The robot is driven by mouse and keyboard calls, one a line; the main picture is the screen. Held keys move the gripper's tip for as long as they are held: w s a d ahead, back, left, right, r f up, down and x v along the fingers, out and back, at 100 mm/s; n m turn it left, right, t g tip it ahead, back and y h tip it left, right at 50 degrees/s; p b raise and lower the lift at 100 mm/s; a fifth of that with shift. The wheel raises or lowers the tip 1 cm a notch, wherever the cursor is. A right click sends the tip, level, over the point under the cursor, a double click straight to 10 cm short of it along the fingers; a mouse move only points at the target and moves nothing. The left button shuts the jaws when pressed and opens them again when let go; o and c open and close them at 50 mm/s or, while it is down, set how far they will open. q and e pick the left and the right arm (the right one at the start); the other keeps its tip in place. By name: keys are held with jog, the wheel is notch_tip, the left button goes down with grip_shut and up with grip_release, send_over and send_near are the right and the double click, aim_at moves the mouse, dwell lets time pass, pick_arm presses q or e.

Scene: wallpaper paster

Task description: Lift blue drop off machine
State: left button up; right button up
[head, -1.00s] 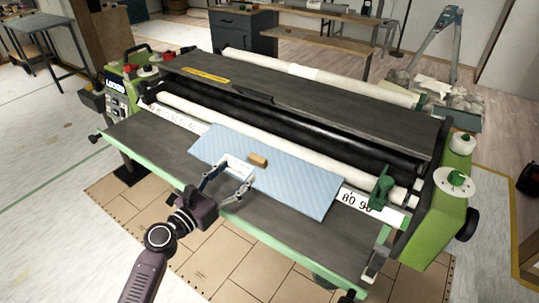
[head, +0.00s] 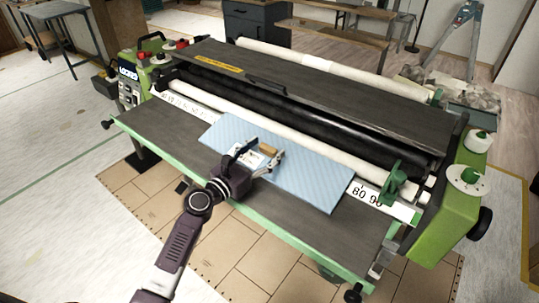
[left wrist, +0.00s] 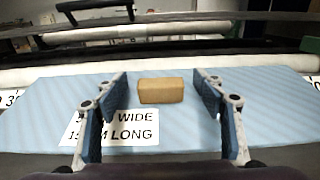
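The blue drop (head: 315,178) is a flat, light blue striped sheet lying on the machine's dark front table (head: 160,137). A small tan block (head: 269,149) lies on top of it; the block also shows in the left wrist view (left wrist: 161,91). A white label with black print (left wrist: 118,128) lies on the blue drop, nearer me than the block. My left gripper (head: 258,155) is open over the drop, and its fingers stand to either side of the block with gaps. Whether the fingertips touch the drop cannot be told. My right gripper is not in view.
The pasting machine has white rollers (head: 300,138) behind the drop, a green fitting (head: 394,183) at right and a green end housing (head: 450,215). Brown floor sheeting (head: 210,240) lies below the front edge. A stepladder (head: 468,35) stands far back.

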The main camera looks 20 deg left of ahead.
pick_arm(q)
jog(key=c, duration=1.2)
jog(key=shift+c, duration=0.2)
